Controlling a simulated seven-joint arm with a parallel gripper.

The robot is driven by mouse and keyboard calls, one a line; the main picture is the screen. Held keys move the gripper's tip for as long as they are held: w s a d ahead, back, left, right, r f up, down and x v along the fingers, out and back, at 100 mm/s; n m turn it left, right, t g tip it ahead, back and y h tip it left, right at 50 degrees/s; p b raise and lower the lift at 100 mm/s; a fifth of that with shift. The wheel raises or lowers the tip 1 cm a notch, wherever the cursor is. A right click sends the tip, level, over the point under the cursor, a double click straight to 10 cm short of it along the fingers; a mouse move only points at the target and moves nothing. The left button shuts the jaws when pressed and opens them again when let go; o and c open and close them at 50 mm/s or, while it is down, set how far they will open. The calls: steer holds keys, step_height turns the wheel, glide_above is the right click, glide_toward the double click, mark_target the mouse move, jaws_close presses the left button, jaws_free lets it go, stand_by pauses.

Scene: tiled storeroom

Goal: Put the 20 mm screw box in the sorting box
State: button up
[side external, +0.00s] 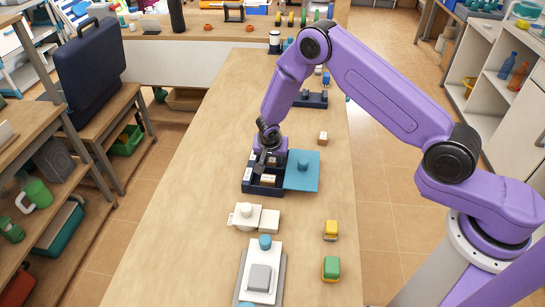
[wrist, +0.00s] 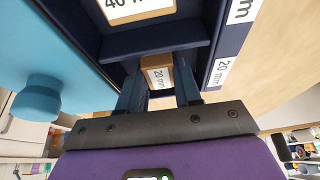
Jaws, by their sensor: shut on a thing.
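The 20 mm screw box (wrist: 157,76), a small wooden-coloured box with a white "20 mm" label, is between my gripper's fingers (wrist: 158,92) in the wrist view. My gripper (side external: 266,158) points down at the sorting box and is shut on that screw box. The dark blue sorting box (side external: 247,187) has several compartments. The held box is at the compartment beside the "20 mm" rim label (wrist: 222,69); whether it touches the floor is hidden. A box marked 40 (wrist: 138,8) lies in the neighbouring compartment.
A teal lid (side external: 304,180) with a knob is right beside the sorting box. A small wooden block (side external: 322,138) lies on the table beyond it. White blocks (side external: 270,221) and toy vehicles (side external: 331,268) are nearer the camera. The table's left part is clear.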

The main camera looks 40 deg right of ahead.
steer(key=shift+f, duration=0.1)
steer(key=o, duration=1.1)
steer(key=shift+c, duration=0.2)
steer(key=v, duration=1.2)
steer(key=shift+r, duration=0.3)
